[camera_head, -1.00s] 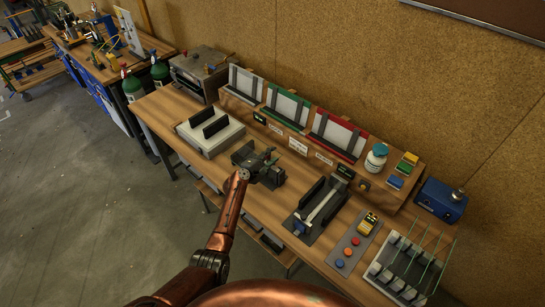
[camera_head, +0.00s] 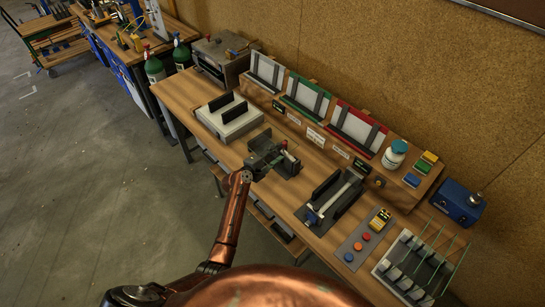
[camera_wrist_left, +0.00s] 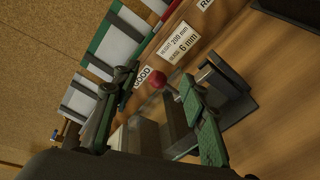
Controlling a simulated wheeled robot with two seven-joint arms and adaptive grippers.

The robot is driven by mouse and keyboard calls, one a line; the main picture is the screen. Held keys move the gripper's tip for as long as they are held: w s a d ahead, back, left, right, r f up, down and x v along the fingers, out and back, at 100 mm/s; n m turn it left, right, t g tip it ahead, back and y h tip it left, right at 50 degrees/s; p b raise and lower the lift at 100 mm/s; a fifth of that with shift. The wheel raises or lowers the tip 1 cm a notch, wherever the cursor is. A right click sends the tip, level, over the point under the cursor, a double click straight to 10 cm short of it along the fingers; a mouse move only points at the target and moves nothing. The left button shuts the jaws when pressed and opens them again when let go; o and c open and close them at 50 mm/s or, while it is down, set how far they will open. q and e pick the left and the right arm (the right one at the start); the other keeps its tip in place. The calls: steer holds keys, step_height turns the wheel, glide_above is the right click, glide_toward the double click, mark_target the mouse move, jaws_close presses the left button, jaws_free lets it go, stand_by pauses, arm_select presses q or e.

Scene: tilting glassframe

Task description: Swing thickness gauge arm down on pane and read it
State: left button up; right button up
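The thickness gauge (camera_head: 290,166) is a dark fixture at the middle of the bench, with a red knob (camera_head: 284,145) on its arm. In the left wrist view the gauge's dark base (camera_wrist_left: 237,96) is at the right and the red knob (camera_wrist_left: 157,80) shows between my fingers. My left gripper (camera_head: 268,160) is beside the gauge, on its left. Its fingers (camera_wrist_left: 155,120) are spread, and I cannot tell whether either touches the knob. My right gripper is out of view.
A white block with two black uprights (camera_head: 239,125) stands left of the gauge. A dark fixture with a pale bar (camera_head: 335,200) stands to its right. White, green and red racks (camera_head: 304,101) line the back. A button panel (camera_head: 356,247) is at the right.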

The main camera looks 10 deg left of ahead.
arm_select(q)
steer(key=shift+v, duration=1.75)
